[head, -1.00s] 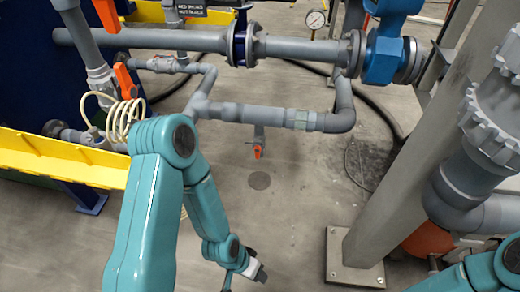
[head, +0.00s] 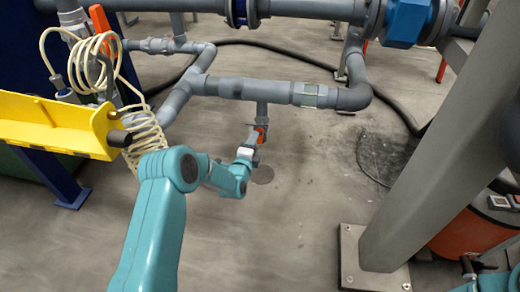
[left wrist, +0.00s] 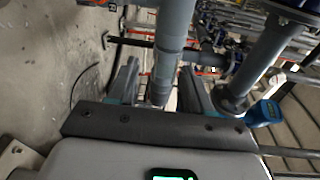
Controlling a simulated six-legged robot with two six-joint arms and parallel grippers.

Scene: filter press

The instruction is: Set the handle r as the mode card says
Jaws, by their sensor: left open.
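A small orange valve handle (head: 261,134) hangs on a short grey stub below the horizontal grey pipe (head: 265,89). A second orange handle (head: 100,24) stands at the upper left beside the coiled hose. No readable label shows which is handle r, and I see no mode card. My left gripper (head: 253,140) is at the small hanging handle; contact cannot be told. In the left wrist view my left gripper (left wrist: 160,88) has its fingers apart, with a grey pipe (left wrist: 172,35) showing between and beyond them. Only part of my right arm shows, at the bottom right.
A yellow beam (head: 55,122) and a cream coiled hose (head: 147,140) are at the left. A thick grey post (head: 440,150) on a bolted base plate (head: 352,262) stands at the right. Black hose lies behind the pipes. The floor in the middle is clear.

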